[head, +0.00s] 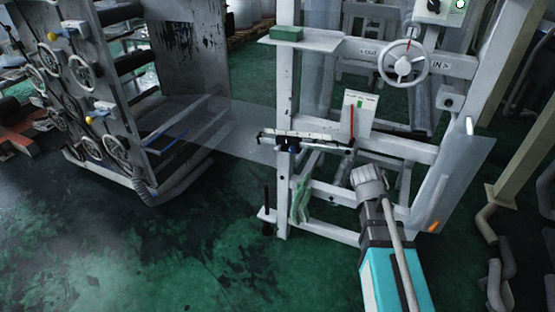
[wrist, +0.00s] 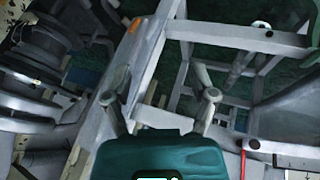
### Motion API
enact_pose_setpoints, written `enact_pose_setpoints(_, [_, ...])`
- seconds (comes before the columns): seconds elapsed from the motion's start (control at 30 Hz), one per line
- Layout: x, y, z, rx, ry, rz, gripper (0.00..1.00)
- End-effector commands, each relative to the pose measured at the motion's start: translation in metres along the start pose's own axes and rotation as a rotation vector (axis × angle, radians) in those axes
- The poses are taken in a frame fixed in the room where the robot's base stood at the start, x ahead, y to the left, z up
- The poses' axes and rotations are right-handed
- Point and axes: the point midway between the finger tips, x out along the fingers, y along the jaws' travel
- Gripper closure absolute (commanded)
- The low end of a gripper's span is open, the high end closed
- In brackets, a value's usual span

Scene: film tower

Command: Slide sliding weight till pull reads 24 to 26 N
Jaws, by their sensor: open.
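In the head view a pale scale beam (head: 318,138) lies roughly level across the white frame's post. A dark blue block, apparently the sliding weight (head: 288,145), sits near the beam's left part. Behind the beam stands a white card (head: 359,112) with a red vertical bar and a green patch; its reading is too small to tell. The red bar (wrist: 243,163) and a card edge (wrist: 285,162) also show low right in the wrist view. My gripper (wrist: 161,97) has its fingers spread and empty there. My arm stands below and right of the beam.
A handwheel (head: 403,63) is on the frame's upper right. A green block (head: 287,33) rests on a shelf (head: 322,41). A clear film (head: 225,128) runs left to a roller stand (head: 100,110). The green floor (head: 200,240) at front left is open.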

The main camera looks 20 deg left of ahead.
Motion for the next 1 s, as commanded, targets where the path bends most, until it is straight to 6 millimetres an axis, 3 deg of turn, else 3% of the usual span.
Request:
enact_pose_setpoints(0.03, [0.010, -0.021, -0.005, 0.009, 0.048, 0.016, 0.26])
enact_pose_setpoints(0.17, [0.011, -0.058, -0.020, 0.049, 0.180, 0.050, 0.26])
enact_pose_setpoints(0.47, [-0.006, -0.159, -0.045, 0.127, 0.505, 0.042, 0.26])
enact_pose_setpoints(0.73, [-0.041, -0.263, -0.046, 0.177, 0.794, -0.065, 0.26])
enact_pose_setpoints(1.0, [-0.088, -0.367, -0.024, 0.198, 1.036, -0.240, 0.26])
